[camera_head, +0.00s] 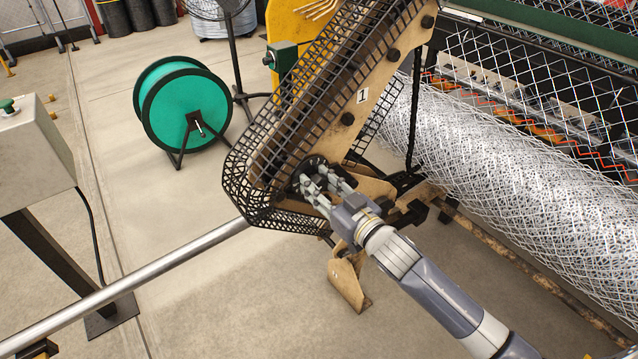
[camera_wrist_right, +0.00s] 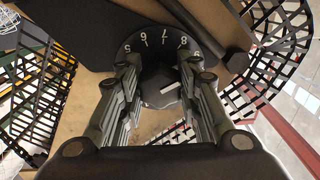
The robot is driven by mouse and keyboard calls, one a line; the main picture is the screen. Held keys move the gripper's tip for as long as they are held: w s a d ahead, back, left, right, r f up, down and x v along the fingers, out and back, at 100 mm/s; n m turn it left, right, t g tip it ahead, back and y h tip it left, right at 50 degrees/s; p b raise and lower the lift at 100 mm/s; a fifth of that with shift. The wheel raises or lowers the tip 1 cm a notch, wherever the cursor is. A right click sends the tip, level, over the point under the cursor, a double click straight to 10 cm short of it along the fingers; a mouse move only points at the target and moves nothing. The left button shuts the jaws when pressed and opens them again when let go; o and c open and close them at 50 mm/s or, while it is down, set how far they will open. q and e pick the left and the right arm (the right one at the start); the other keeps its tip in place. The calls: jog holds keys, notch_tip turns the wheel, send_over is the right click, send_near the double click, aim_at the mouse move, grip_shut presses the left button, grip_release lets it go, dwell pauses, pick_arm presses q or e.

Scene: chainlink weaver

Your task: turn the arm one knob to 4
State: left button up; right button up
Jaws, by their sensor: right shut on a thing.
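The arm one knob (camera_wrist_right: 160,76) is a black knob on a black dial with white numerals; 5, 6, 7, 8 and 9 show along its upper rim in the right wrist view. A short white mark shows on the knob, and I cannot tell which number it points to. My right gripper (camera_wrist_right: 161,98) has a finger on each side of the knob and is shut on it. In the head view the right gripper (camera_head: 318,180) reaches the dial (camera_head: 310,164) at the lower end of the tan arm (camera_head: 350,118), labelled 1. The fingers hide the dial's lower part.
A black mesh guard (camera_head: 262,165) wraps the arm's left side and lower end. A large roll of chainlink (camera_head: 500,165) lies to the right. A green reel (camera_head: 180,108) and a grey control box (camera_head: 30,155) stand on the left. A metal bar (camera_head: 150,278) crosses the lower left.

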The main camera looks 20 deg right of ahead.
jog(key=n+p, duration=0.1)
jog(key=n, duration=0.2)
jog(key=shift+r, duration=0.1)
jog(key=n+p, duration=0.1)
jog(key=n, duration=0.1)
jog(key=shift+n, duration=0.4)
jog(key=n+p, duration=0.1)
jog(key=n, duration=0.5)
jog(key=shift+d, duration=0.1)
jog(key=n, duration=0.3)
jog(key=shift+n+p, duration=0.35)
jog(key=shift+n, duration=0.05)
jog(key=n, duration=0.3)
jog(key=shift+n, duration=0.4)
jog(key=n, duration=0.4)
jog(key=shift+n, duration=1.6)
